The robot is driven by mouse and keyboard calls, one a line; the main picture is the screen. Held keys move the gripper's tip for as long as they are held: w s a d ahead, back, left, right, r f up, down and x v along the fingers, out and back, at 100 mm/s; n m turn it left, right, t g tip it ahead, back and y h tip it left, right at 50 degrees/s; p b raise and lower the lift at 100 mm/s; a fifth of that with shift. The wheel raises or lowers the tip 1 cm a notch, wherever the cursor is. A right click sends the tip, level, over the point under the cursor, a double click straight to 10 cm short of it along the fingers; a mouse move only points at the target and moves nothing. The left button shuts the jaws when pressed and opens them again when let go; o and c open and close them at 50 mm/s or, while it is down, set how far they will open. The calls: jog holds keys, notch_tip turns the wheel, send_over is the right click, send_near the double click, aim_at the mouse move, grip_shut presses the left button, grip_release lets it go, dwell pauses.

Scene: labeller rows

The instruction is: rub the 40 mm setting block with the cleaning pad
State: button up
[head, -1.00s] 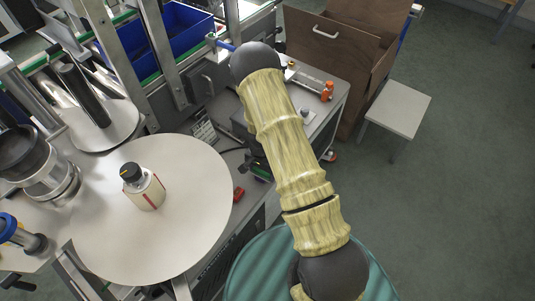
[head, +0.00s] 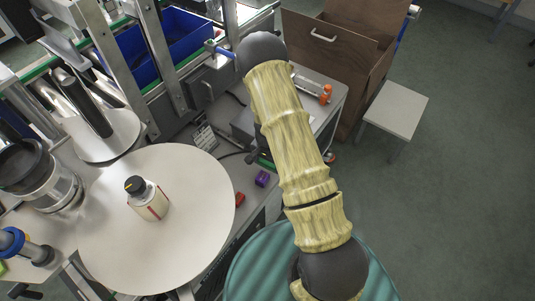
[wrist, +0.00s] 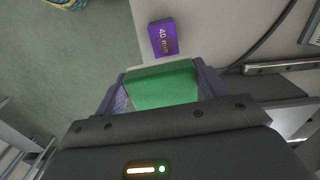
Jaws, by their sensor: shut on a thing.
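The 40 mm setting block (wrist: 163,38) is purple with white lettering and lies on a pale surface just beyond my gripper in the wrist view. It also shows in the head view (head: 262,179) as a small purple block beside my arm. My gripper (wrist: 163,78) is shut on the green cleaning pad (wrist: 162,88), which sits between the two fingers. The pad's front edge is close to the block, with a small gap between them in the picture.
A red block (head: 239,199) lies near the purple one. A round white table (head: 120,240) with a black-capped bottle (head: 148,198) is to the left. An orange-ended device (head: 325,94) sits at the bench's far right. A cable lies right of the block in the wrist view.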

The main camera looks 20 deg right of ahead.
jog(key=shift+r+p, duration=1.1)
jog(key=shift+r, duration=0.65)
